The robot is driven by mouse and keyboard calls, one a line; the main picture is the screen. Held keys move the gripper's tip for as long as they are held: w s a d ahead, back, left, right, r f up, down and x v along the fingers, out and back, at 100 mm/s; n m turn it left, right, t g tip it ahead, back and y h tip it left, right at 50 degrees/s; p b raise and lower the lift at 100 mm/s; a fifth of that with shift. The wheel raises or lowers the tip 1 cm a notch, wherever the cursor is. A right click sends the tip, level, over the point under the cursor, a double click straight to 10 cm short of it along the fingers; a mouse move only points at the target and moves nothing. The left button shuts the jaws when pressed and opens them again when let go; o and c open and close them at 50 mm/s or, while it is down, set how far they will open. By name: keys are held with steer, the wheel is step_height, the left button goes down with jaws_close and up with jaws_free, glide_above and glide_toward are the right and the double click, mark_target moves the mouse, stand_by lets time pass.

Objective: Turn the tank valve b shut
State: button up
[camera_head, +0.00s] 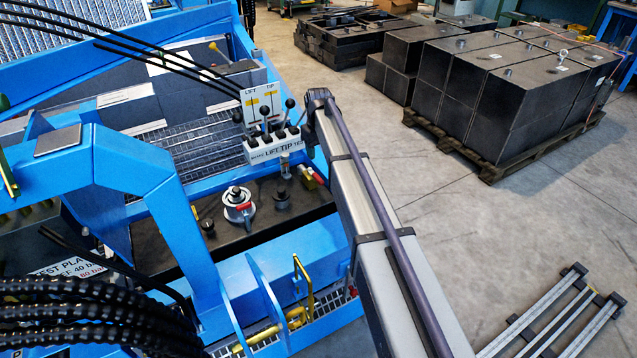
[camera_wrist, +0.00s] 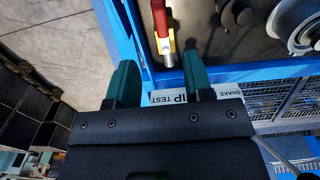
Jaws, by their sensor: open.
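A small valve with a red lever (camera_head: 319,178) stands at the right end of the dark tank top, close to my arm. In the wrist view its red lever (camera_wrist: 159,16) runs down to a yellow and metal body (camera_wrist: 166,46). No letter is readable on it, so I cannot tell if it is valve b. My gripper (camera_wrist: 161,80) shows two teal fingers wide apart with nothing between them. The valve appears just beyond the gap, not visibly touched. In the head view my gripper is hidden behind my arm.
The lever block marked LIFT and TIP (camera_head: 281,147) stands just behind the valve. A white round filler with red trim (camera_head: 238,205) and a black cap (camera_head: 282,200) are on the tank top (camera_head: 200,255). Blue frame beams (camera_head: 180,215) surround it.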

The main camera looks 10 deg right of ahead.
mark_target(319, 178)
step_height(319, 178, down, 11)
steer(key=b, duration=1)
steer(key=shift+r, duration=0.15)
steer(key=shift+c, duration=0.5)
jaws_close()
